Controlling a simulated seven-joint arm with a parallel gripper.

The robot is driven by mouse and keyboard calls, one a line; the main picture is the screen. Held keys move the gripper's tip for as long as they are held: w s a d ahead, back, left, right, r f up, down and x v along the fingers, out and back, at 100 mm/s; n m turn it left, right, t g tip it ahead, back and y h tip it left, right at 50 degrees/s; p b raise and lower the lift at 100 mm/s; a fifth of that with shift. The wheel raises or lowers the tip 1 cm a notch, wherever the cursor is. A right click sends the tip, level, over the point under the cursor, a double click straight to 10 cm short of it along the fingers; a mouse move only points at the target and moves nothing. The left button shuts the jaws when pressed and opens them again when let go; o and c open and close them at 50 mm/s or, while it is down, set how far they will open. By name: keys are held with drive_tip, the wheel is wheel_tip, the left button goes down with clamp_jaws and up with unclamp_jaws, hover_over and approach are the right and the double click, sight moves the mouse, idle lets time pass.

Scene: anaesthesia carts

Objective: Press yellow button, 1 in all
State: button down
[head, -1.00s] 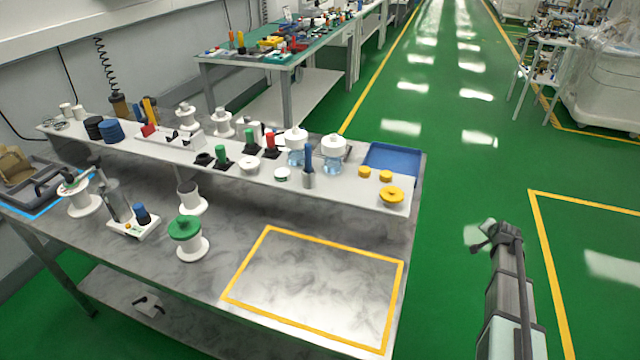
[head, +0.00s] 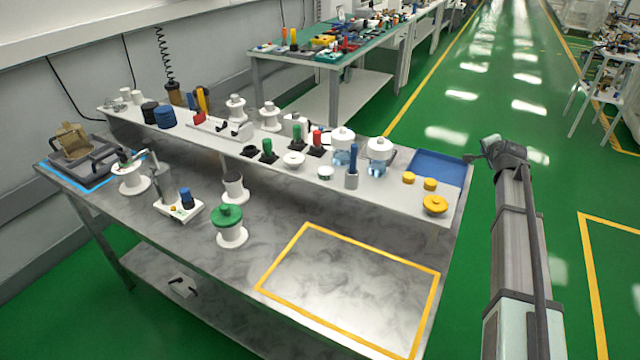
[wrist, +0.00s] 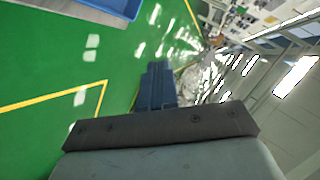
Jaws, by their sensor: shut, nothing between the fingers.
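Three yellow round pieces sit at the right end of the white raised shelf: two small yellow caps (head: 408,178) (head: 430,184) and a larger mushroom-shaped yellow knob (head: 435,205). A white box (head: 180,209) on the bench at left has a blue knob and a tiny yellow-orange spot (head: 174,209). I cannot tell for certain which piece is the yellow button. My gripper (head: 470,157) is in the air at the shelf's right end, beyond the yellow pieces and apart from them. In the wrist view its dark blue fingers (wrist: 157,72) are together and empty.
A blue tray (head: 440,166) lies behind the yellow pieces, close to my gripper. White jars (head: 380,150) and coloured knobs stand along the shelf. The yellow-taped area (head: 350,285) on the bench is clear. Open green floor (head: 570,250) lies to the right.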

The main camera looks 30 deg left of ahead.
drive_tip(key=s+a+r+n+g+y, duration=0.1)
drive_tip(key=s+a+r, duration=0.35)
drive_tip(key=a, duration=0.75)
drive_tip(key=s+a+r+n+g+y, duration=0.1)
drive_tip(key=s+a+r+y, duration=0.3)
drive_tip(key=a, duration=0.9)
drive_tip(key=s+a+r+n+g+h, duration=0.1)
drive_tip(key=s+a+r, duration=0.3)
drive_tip(key=a, duration=0.8)
drive_tip(key=n+h, duration=0.5)
drive_tip(key=n, duration=1.2)
hover_over(173, 209)
wheel_tip(173, 209, down, 8)
drive_tip(key=shift+s+a+f, duration=0.25)
drive_tip(key=shift+s+a, duration=0.05)
drive_tip(key=shift+s, duration=0.05)
drive_tip(key=shift+f, duration=0.2)
drive_tip(key=shift+f, duration=4.25)
drive_tip(key=shift+f, duration=0.15)
